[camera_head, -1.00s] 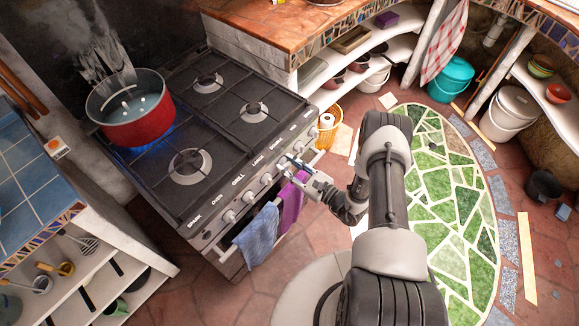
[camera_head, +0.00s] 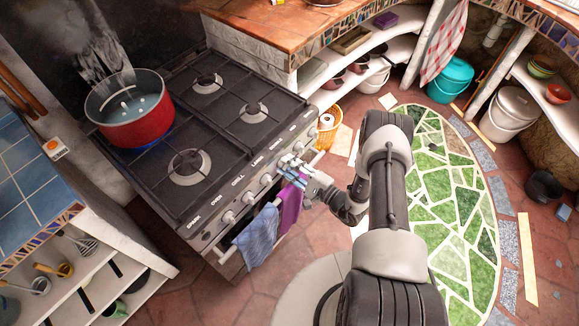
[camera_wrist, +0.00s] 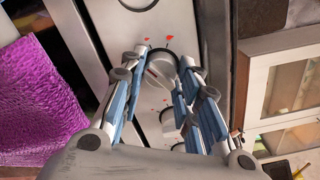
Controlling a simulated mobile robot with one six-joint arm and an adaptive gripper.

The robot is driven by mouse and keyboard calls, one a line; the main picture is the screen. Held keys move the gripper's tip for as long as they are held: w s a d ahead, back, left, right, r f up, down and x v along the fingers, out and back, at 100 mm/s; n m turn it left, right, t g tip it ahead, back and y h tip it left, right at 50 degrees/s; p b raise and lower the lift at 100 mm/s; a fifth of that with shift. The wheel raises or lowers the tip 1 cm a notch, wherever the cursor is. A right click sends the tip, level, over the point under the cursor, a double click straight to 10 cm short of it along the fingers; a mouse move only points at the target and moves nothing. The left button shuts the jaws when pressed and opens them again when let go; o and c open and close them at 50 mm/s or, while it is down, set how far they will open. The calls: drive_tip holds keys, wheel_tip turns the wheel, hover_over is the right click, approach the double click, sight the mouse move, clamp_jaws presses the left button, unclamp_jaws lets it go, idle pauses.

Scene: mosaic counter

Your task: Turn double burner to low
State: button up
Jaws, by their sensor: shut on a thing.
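The stove (camera_head: 205,150) stands at the left in the head view, with a row of pale knobs along its sloped front panel. My gripper (camera_head: 290,168) reaches the panel right of its middle. In the wrist view my gripper (camera_wrist: 160,78) has its two blue-lined fingers either side of a grey knob (camera_wrist: 163,66) and is shut on it. I cannot read that knob's label. Two more knobs show partly below it, one of them this knob (camera_wrist: 170,116). A red pot (camera_head: 132,112) of liquid sits on the back left burner, with a faint blue glow (camera_head: 150,147) under it.
A blue towel (camera_head: 257,238) and a purple towel (camera_head: 289,205) hang from the rail just below the knobs, close to my gripper. The other burners are bare. A wicker basket (camera_head: 328,130) stands right of the stove. Floor is open in front.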

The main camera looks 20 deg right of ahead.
drive_tip(key=shift+n, duration=1.7)
drive_tip(key=o, duration=1.1)
drive_tip(key=shift+c, duration=0.2)
drive_tip(key=shift+d, duration=0.1)
drive_tip(key=v, duration=1.2)
